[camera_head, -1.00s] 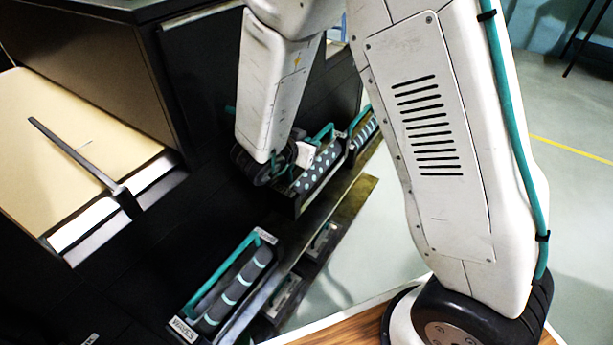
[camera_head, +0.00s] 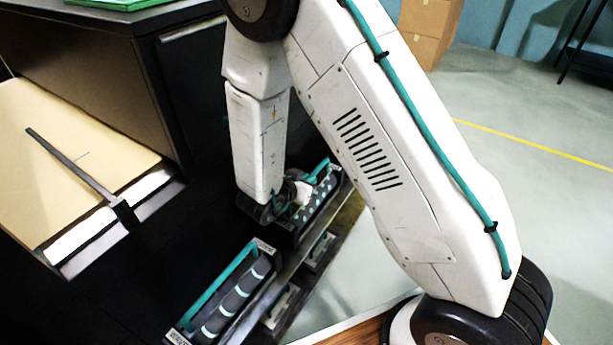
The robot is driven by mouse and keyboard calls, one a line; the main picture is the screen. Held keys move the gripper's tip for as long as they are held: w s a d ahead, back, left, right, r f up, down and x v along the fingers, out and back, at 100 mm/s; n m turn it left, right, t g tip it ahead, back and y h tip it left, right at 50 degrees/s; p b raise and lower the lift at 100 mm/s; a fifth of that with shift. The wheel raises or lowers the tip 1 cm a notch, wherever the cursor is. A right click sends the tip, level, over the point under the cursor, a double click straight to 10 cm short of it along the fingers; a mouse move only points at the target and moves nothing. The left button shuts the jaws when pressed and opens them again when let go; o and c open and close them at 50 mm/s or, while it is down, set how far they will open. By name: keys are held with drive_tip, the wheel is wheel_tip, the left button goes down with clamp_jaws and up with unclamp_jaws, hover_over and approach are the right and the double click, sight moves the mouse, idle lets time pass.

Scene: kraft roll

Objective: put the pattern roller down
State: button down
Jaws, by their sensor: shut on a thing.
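My gripper (camera_head: 290,200) is low beside the dark cabinet, at the lower end of my white forearm, and its fingers are partly hidden. It is shut on a pattern roller (camera_head: 318,203), grey with pale dots and a teal handle. The roller is over or in the middle part of the dark roller rack (camera_head: 288,268). I cannot tell whether it rests on the rack. A second roller (camera_head: 233,297), with pale teal bands and a teal handle, lies nearer in the rack, by a white label reading WAVES.
A kraft paper roll or stack (camera_head: 70,165) with a dark bar (camera_head: 75,170) across it is at the left. A black cabinet (camera_head: 190,90) stands behind the gripper. Cardboard boxes (camera_head: 428,28) are at the back. Grey floor (camera_head: 540,130) is open at the right.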

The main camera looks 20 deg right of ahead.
drive_tip(key=c, duration=1.4)
unclamp_jaws()
drive_tip(key=shift+a+r, duration=0.1)
drive_tip(key=v, duration=1.2)
